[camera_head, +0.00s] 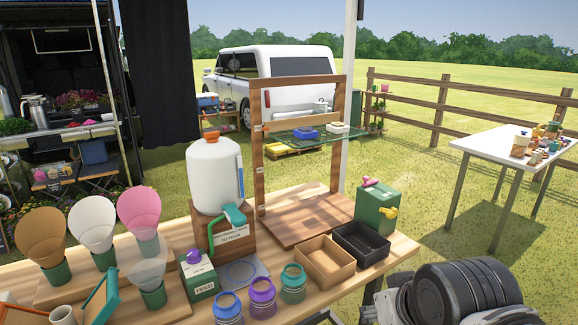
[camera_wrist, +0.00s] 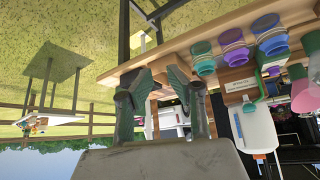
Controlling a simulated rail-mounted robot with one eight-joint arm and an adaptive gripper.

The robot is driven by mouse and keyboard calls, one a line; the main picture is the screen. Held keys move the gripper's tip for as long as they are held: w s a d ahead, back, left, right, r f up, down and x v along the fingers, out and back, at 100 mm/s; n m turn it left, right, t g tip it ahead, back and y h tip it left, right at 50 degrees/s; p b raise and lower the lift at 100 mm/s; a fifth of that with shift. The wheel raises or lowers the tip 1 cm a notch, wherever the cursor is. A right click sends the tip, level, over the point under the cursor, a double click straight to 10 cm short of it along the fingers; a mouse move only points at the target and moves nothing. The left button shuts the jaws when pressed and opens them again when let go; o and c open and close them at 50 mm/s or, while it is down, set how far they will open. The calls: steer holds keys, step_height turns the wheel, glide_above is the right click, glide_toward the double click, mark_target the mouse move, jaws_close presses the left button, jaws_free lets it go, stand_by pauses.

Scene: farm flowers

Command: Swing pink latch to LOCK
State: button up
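The pink latch (camera_head: 371,181) is a small pink handle on top of the green box (camera_head: 373,212), at the right end of the wooden table in the head view. I cannot make out a LOCK mark. In the wrist view, which is upside down, my gripper (camera_wrist: 160,72) has its two dark fingers apart with nothing held between them. I cannot pick out the pink latch there. In the head view, my dark arm fills the bottom right corner, apart from the box, and my fingertips do not show.
A brown tray (camera_head: 324,279) and a black tray (camera_head: 343,257) stand left of the green box. A wooden frame (camera_head: 257,150), a white jug (camera_head: 213,175) and several jars are farther left. The grass right of the table is open, up to a white table (camera_head: 500,145).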

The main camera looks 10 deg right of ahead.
steer(key=o, duration=0.5)
steer(key=shift+w, duration=0.1)
steer(key=shift+c, duration=0.2)
steer(key=w+f+m+y+b, duration=0.1)
steer(key=w+m+y, duration=0.2)
steer(key=w+m, duration=0.6)
steer(key=m+t+y+b, duration=0.45)
steer(key=m+t, duration=0.45)
steer(key=m, duration=1.3)
glide_toward(392, 217)
steer(key=x, duration=1)
steer(key=shift+w+a+p, duration=0.1)
steer(key=shift+w+p, duration=0.2)
steer(key=shift+w, duration=0.05)
jaws_close()
